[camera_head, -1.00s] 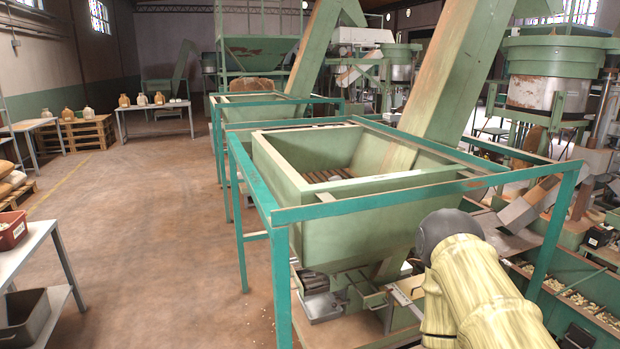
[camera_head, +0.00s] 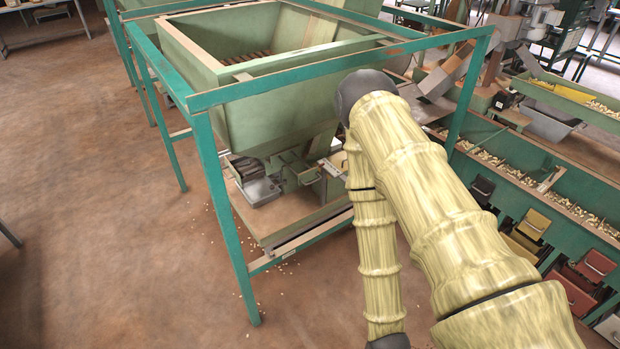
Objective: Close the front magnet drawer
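Below the green front hopper (camera_head: 270,105), a silver metal box-like part (camera_head: 262,191) sits on the low platform at the frame's left side. It may be the front magnet drawer, but I cannot tell for sure. A small bracket-like metal part (camera_head: 302,172) stands just right of it. How far any drawer is pulled out cannot be made out. My pale yellow arm fills the right of centre, bends at a dark joint, and hides part of the hopper's underside. My gripper is out of view, beyond the bottom edge.
A teal frame (camera_head: 222,215) surrounds the hopper, with a front left leg and a top rail near my arm. A wooden platform edge (camera_head: 300,232) runs low along it. Green troughs with nuts and coloured bins (camera_head: 535,222) stand right. The brown floor (camera_head: 110,200) at left is open.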

